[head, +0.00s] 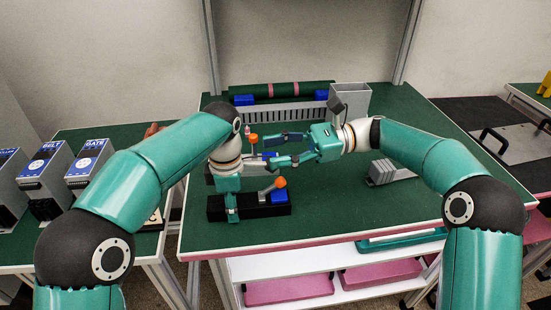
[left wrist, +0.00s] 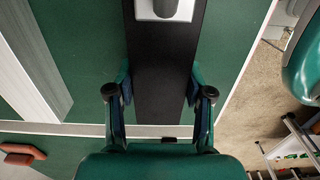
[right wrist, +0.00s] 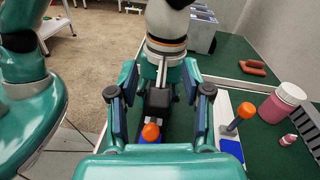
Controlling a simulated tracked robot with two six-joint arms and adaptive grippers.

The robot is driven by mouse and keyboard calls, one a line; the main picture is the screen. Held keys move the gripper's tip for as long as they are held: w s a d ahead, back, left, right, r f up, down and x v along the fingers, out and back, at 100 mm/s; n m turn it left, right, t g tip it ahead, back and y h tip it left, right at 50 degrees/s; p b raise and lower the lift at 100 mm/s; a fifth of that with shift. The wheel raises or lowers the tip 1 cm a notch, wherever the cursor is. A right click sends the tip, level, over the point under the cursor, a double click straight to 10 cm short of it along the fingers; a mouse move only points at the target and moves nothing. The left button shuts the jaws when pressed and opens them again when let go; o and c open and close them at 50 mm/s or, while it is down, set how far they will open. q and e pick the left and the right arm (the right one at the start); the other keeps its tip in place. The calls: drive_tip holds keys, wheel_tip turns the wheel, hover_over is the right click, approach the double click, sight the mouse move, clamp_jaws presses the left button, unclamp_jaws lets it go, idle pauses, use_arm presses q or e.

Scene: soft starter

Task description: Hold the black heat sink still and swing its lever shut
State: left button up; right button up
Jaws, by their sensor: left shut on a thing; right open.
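The black heat sink (head: 265,209) lies near the table's front edge, left of centre. Its short grey lever stands tilted up, tipped by an orange knob (head: 281,183). My left gripper (head: 231,208) is shut on the heat sink's left end. In the left wrist view the black bar (left wrist: 165,75) runs between the two fingers (left wrist: 160,100). My right gripper (head: 279,149) is open and empty, above and behind the heat sink. In the right wrist view the orange knob (right wrist: 151,132) shows in the gap between its fingers, and contact is not visible.
A second orange-knobbed lever (head: 253,138) stands just behind, close to both grippers. A long finned grey unit (head: 284,115) and a grey bin (head: 351,98) are at the back. A small grey finned block (head: 388,173) sits right. The front right table is clear.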

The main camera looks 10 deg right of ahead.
sight(277, 182)
drive_tip(key=d+f+t+h, duration=0.1)
drive_tip(key=d+f+h, duration=0.35)
drive_tip(key=d, duration=0.55)
drive_tip(key=shift+y, duration=0.25)
drive_tip(key=x, duration=1.1)
drive_tip(key=shift+w+a+f, duration=0.1)
drive_tip(key=shift+w+f, duration=0.15)
drive_tip(key=shift+f, duration=0.25)
drive_tip(key=shift+m, duration=0.3)
clamp_jaws()
